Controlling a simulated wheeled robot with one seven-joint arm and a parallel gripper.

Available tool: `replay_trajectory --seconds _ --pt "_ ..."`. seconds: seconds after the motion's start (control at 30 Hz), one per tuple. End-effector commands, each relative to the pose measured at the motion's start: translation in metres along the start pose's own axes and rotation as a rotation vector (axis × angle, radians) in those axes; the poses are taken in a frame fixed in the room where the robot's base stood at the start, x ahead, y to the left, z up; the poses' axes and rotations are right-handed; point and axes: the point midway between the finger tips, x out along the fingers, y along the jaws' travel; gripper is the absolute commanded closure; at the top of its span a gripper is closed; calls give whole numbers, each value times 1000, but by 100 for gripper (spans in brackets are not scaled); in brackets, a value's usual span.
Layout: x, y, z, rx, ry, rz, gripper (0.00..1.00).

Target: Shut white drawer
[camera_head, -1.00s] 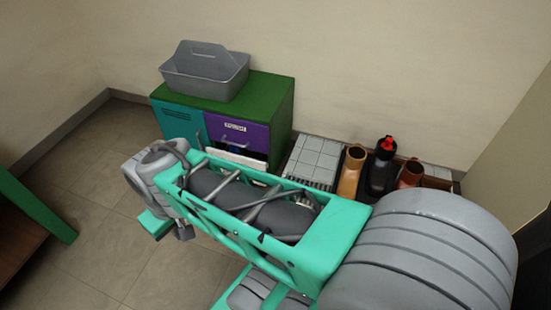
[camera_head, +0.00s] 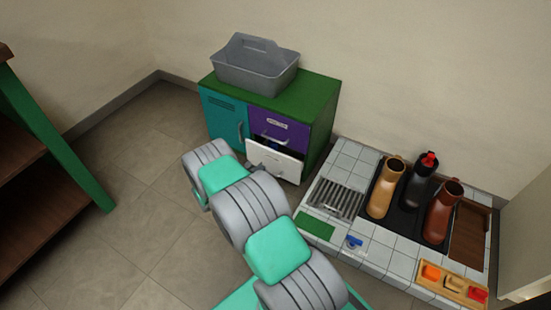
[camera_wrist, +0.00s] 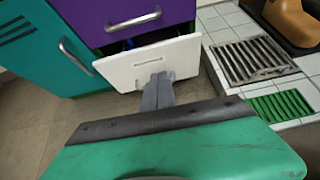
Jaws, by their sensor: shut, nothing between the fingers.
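The white drawer (camera_head: 277,160) is pulled partly out of the cabinet (camera_head: 320,128), below a purple drawer (camera_head: 280,131). In the wrist view the white drawer front (camera_wrist: 137,69) is near and slightly tilted in the picture, with a dark gap and something blue behind its top edge. My gripper (camera_wrist: 158,80) is shut and empty, its fingertips at the lower middle of the white front. I cannot tell whether they touch it.
A grey caddy (camera_head: 255,68) stands on the cabinet, which also has a teal door (camera_head: 222,117). A wooden shelf unit (camera_head: 40,160) stands at left. Floor between is clear.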

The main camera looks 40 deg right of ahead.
Motion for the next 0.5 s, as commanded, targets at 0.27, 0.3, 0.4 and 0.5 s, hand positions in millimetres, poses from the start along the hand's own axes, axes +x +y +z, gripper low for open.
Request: replay_trajectory --seconds 0.27,0.3,0.4,0.5 --pt "39 -3 -5 -24 -11 -2 100" --pt "48 -4 -6 -24 -10 -3 100" --pt "71 -4 -6 -22 -10 -4 100" --pt "93 -3 -6 -21 -10 -3 100"
